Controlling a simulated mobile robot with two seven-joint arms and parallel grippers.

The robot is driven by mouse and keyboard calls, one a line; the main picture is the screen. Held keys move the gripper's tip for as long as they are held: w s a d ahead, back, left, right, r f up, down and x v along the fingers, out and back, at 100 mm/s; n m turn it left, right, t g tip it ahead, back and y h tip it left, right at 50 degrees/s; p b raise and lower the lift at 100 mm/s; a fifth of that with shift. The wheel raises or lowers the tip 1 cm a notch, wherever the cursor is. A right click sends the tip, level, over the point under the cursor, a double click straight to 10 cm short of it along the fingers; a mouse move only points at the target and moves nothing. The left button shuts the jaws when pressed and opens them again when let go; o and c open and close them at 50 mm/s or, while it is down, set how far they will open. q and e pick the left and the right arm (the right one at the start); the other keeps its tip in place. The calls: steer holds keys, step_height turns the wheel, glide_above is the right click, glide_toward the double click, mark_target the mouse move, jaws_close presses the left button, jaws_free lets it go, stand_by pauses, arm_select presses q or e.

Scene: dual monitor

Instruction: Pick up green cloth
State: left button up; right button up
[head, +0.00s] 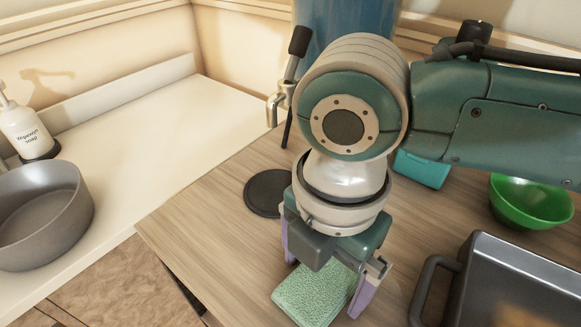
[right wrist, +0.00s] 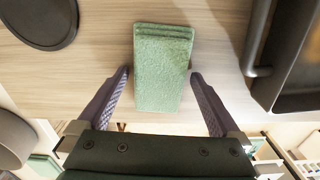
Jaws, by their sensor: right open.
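The green cloth (head: 312,293) is a folded, textured rectangle lying on the wooden counter near its front edge. In the right wrist view the cloth (right wrist: 162,70) lies between and beyond the fingertips. My right gripper (head: 322,262) points down over the cloth, with its purple fingers apart. In the right wrist view my right gripper (right wrist: 160,75) is open, one finger on each side of the cloth, with gaps between. I cannot tell how high the fingertips are above the counter. My left gripper is not in view.
A dark round disc (head: 268,193) lies behind the cloth. A dark grey pan or tray with a handle (head: 505,285) stands to the right, close to the gripper. A green bowl (head: 531,200) and a teal object (head: 422,169) are behind. A grey pot (head: 42,215) and soap bottle (head: 24,124) are left.

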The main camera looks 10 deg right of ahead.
mark_target(323, 276)
steer(key=c, duration=1.1)
steer(key=shift+r, duration=0.15)
step_height(323, 276, up, 20)
steer(key=p, duration=0.4)
steer(key=shift+p, duration=0.35)
steer(key=o, duration=0.8)
steer(key=c, duration=0.7)
